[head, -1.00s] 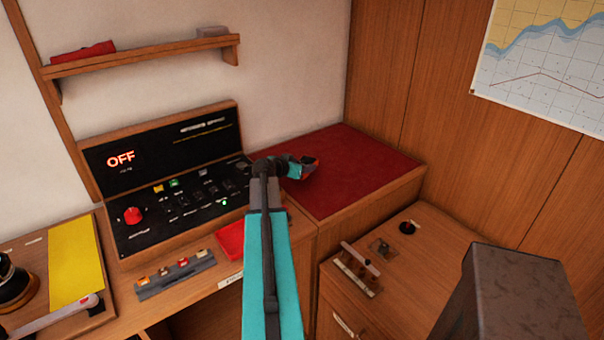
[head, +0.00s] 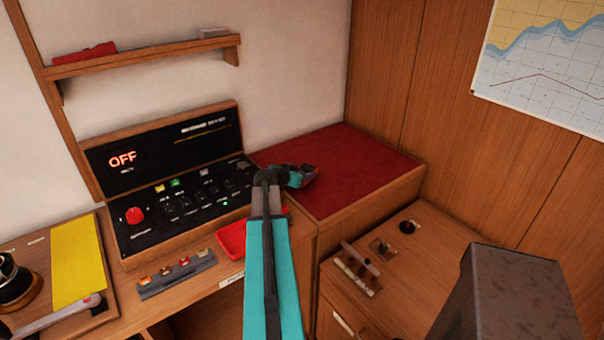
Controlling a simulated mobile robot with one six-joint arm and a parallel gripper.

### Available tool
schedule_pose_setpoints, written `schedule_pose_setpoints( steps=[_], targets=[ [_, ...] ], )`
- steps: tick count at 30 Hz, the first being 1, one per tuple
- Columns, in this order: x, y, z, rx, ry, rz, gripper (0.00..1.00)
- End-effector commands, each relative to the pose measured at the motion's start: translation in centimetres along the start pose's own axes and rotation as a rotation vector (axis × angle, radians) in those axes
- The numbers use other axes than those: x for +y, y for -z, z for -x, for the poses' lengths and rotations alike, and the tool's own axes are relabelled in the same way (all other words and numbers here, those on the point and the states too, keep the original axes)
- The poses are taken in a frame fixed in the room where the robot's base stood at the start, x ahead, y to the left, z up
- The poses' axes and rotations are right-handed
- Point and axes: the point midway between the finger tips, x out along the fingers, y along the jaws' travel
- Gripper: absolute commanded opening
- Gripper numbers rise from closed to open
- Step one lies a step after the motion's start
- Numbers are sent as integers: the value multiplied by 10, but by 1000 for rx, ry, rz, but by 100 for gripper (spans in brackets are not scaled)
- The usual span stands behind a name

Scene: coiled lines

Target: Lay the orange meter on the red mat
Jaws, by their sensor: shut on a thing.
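The red mat (head: 365,165) covers the top of the wooden cabinet in the back corner, and its visible surface is bare. My gripper (head: 309,173) is over the left part of the mat, at the end of my teal and dark arm. It is shut on the orange meter (head: 313,169), of which only a small bit shows at the fingertips. My gripper and wrist hide most of the meter. I cannot tell whether the meter touches the mat or is held above it.
Left of the mat stands a black switch panel (head: 190,203) reading OFF. A red tray (head: 232,239) sits in front of it, partly behind my arm. A lower wooden top with levers (head: 360,267) is at the right. A shelf (head: 140,65) hangs above the panel.

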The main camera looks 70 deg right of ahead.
Motion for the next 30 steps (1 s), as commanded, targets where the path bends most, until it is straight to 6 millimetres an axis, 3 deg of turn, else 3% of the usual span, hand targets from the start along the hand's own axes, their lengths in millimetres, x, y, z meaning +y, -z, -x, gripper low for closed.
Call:
schedule_pose_setpoints(
  steps=[7,8,11,30],
  targets=[
    [0,-2,-2,1,0,0,28],
    [0,-2,-1,0,-1,-1,59],
    [1,-2,-1,0,-1,-1,75],
    [2,-1,7,1,-1,-1,75]
  ],
)
